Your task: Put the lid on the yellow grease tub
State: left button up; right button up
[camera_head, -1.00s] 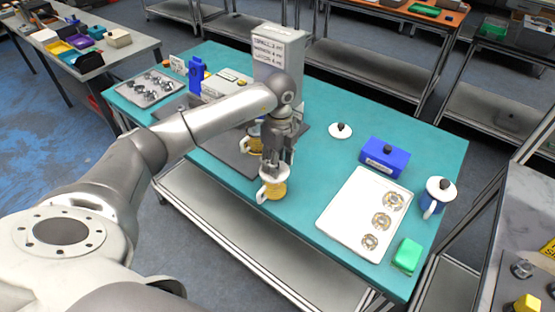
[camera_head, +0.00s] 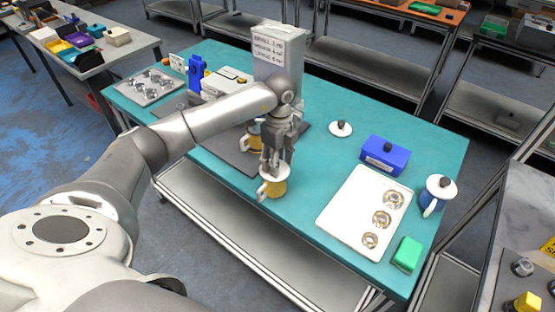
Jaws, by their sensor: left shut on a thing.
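The yellow tub (camera_head: 273,189) with a white band and a handle on its left stands near the table's front edge. A white lid (camera_head: 276,174) shows at its top, under my left gripper (camera_head: 276,168). My left gripper points down and is shut on the lid; its fingers hide the knob. I cannot tell whether the lid is fully seated. A second yellow tub (camera_head: 254,139) stands behind on the dark mat, partly hidden by my gripper. Another white lid (camera_head: 340,129) with a black knob lies on the table to the right. My right gripper is not in view.
To the right are a blue box (camera_head: 385,157), a white tray (camera_head: 350,226) with several metal rings, a blue mug with a lid (camera_head: 437,194) and a green block (camera_head: 407,254). A grey box with a label (camera_head: 278,52) stands behind. Teal table between is clear.

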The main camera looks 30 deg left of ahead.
pick_arm(q)
jog(key=shift+f, duration=0.3)
dwell(0.5)
jog(key=o, duration=1.2)
jog(key=shift+o, duration=0.2)
jog(key=o, duration=0.5)
jog(key=shift+c, duration=0.2)
jog(key=shift+r+p, duration=2.05)
jog(key=shift+r, duration=1)
